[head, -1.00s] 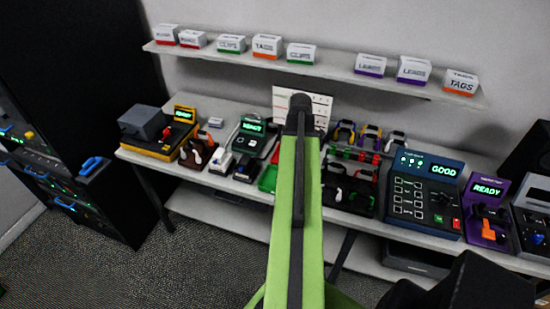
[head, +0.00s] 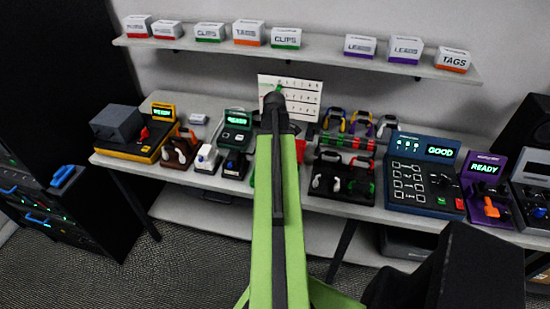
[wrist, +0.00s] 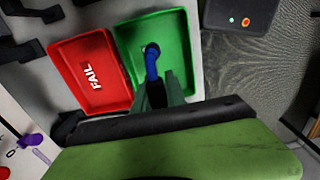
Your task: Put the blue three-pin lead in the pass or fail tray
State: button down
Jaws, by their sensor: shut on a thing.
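The blue lead (wrist: 151,62) is between the fingers of my gripper (wrist: 156,88) in the wrist view. My gripper is shut on it, and the lead stands up over the green tray (wrist: 182,35); I cannot tell whether it touches the tray floor. Its pins cannot be made out. The red tray (wrist: 65,60), marked FAIL, lies directly left of the green one in the wrist view. In the head view my arm hides the gripper, the lead and most of both trays.
A blue-grey tester (head: 412,188) on the bench reads GOOD. A purple station (head: 486,195) reading READY stands to its right. A dark tray with several leads (head: 343,180) sits left of the tester. A shelf (head: 335,58) with labelled boxes runs above the bench.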

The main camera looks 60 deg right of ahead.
jog(key=shift+f+b, duration=2.4)
jog(key=shift+f, duration=0.2)
jog(key=shift+f, duration=0.15)
jog(key=shift+f+b, duration=0.3)
jog(key=shift+b, duration=0.15)
jog(key=shift+f+b, duration=0.45)
jog(key=c, duration=0.7)
grip_release()
